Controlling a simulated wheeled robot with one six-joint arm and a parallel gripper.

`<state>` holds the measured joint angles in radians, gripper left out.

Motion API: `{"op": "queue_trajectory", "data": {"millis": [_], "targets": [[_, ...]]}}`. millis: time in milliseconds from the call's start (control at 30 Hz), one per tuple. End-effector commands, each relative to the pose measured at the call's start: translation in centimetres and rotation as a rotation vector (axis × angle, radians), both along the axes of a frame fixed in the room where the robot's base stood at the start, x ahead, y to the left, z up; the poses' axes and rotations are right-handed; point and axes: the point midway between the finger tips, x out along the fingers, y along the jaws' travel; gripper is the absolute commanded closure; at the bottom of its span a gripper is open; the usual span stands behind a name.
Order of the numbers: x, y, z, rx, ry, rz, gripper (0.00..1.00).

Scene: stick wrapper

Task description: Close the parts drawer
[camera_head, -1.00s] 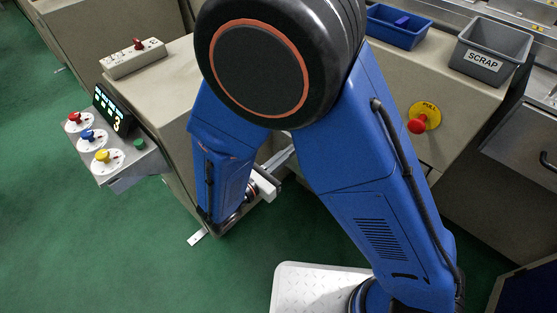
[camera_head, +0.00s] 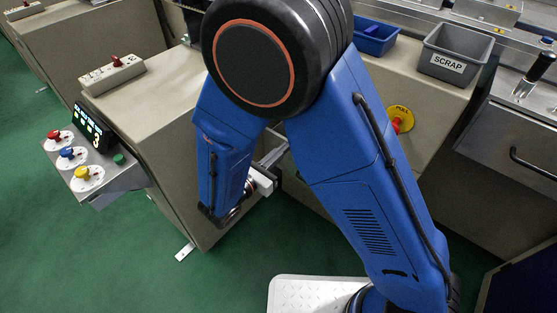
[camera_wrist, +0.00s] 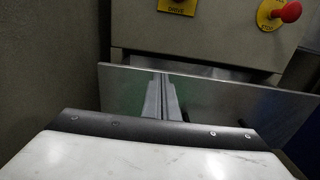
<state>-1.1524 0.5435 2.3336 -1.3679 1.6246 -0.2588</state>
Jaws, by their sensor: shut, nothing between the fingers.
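My gripper (camera_head: 280,150) is partly hidden by my blue arm in the head view. Its white body and grey fingers show low beside the beige cabinet. In the wrist view the fingers (camera_wrist: 164,98) are shut and empty, pointing away over a thin steel panel or edge (camera_wrist: 235,92). I cannot tell whether they touch it, or whether it belongs to the parts drawer. A steel front with a black bar handle (camera_head: 530,165) stands at the right of the head view, apart from my gripper. I cannot tell whether it is the drawer or how far open it is.
A grey SCRAP bin (camera_head: 455,54) and a blue bin (camera_head: 376,38) sit on the beige cabinet top. A red knob on a yellow plate (camera_head: 400,120) is on its front. A control panel (camera_head: 85,160) juts out at left. Green floor is clear at lower left.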

Motion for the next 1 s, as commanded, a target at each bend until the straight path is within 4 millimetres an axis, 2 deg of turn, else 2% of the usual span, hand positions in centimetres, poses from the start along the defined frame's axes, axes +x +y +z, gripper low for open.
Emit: {"op": "queue_trajectory", "data": {"millis": [33, 200, 500, 700, 1000], "targets": [[1.1, -0.6, 0.0, -0.001, -0.001, -0.004, 1.0], [4.3, -2.6, 0.0, -0.001, 0.001, -0.005, 1.0], [8.7, -5.7, 0.0, 0.0, 0.0, -0.003, 1.0], [10.2, -6.7, 0.0, 0.0, 0.0, -0.001, 1.0], [10.8, -7.1, 0.1, 0.0, -0.002, -0.002, 1.0]]}}
